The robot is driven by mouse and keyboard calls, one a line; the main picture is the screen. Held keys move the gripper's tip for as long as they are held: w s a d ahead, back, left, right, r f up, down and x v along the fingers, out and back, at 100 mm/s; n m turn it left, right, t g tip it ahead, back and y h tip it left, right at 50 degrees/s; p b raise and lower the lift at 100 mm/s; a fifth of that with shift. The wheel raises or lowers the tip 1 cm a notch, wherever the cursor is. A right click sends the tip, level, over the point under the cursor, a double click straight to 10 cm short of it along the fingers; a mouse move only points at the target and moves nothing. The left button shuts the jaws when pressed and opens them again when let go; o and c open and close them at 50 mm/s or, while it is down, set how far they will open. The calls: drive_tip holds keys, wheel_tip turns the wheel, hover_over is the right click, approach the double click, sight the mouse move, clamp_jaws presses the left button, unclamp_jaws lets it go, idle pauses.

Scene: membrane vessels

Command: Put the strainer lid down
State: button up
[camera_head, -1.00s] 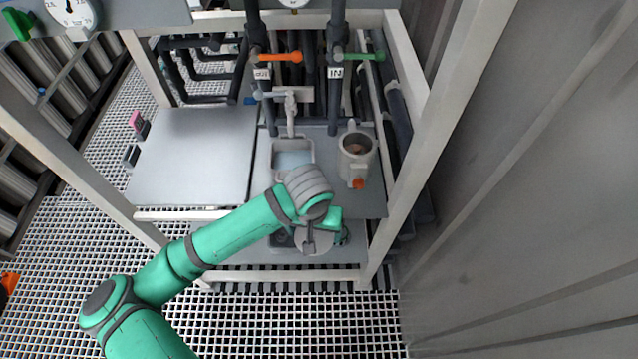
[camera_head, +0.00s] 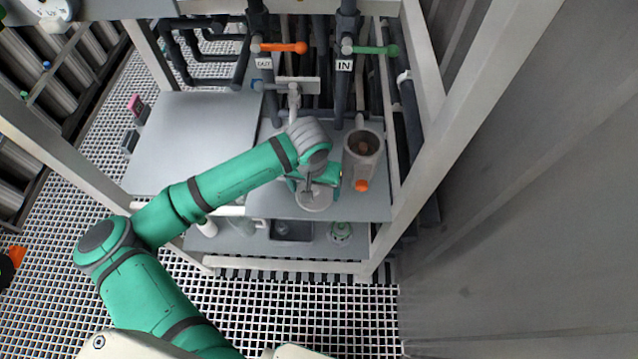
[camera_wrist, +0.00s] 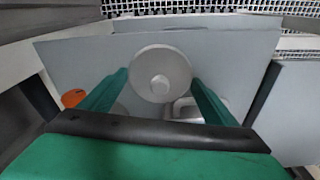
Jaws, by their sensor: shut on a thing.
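The strainer lid (camera_head: 314,199) is a pale grey disc, held by my gripper (camera_head: 318,178) near the front edge of the steel shelf. In the wrist view the round lid (camera_wrist: 160,62) with its central knob sits between the two green fingers of my gripper (camera_wrist: 160,80). I cannot tell whether the lid touches the shelf. The strainer vessel (camera_head: 363,148) stands open, to the right of my gripper, with an orange cap at its lower front. The orange cap (camera_wrist: 73,98) also shows in the wrist view.
The left steel panel (camera_head: 190,140) is bare. A dark tray (camera_head: 292,230) and other items stand on the lower shelf. Frame posts flank the shelf.

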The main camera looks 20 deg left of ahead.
drive_tip(key=shift+s+d+f, duration=0.1)
drive_tip(key=shift+s, duration=0.25)
drive_tip(key=shift+f, duration=0.2)
drive_tip(key=o, duration=1)
drive_tip(key=shift+r, duration=0.1)
drive_tip(key=shift+r, duration=0.2)
drive_tip(key=r, duration=0.4)
drive_tip(key=s+r, duration=0.1)
drive_tip(key=r, duration=0.6)
drive_tip(key=shift+s+r, duration=0.2)
drive_tip(key=shift+r, duration=0.15)
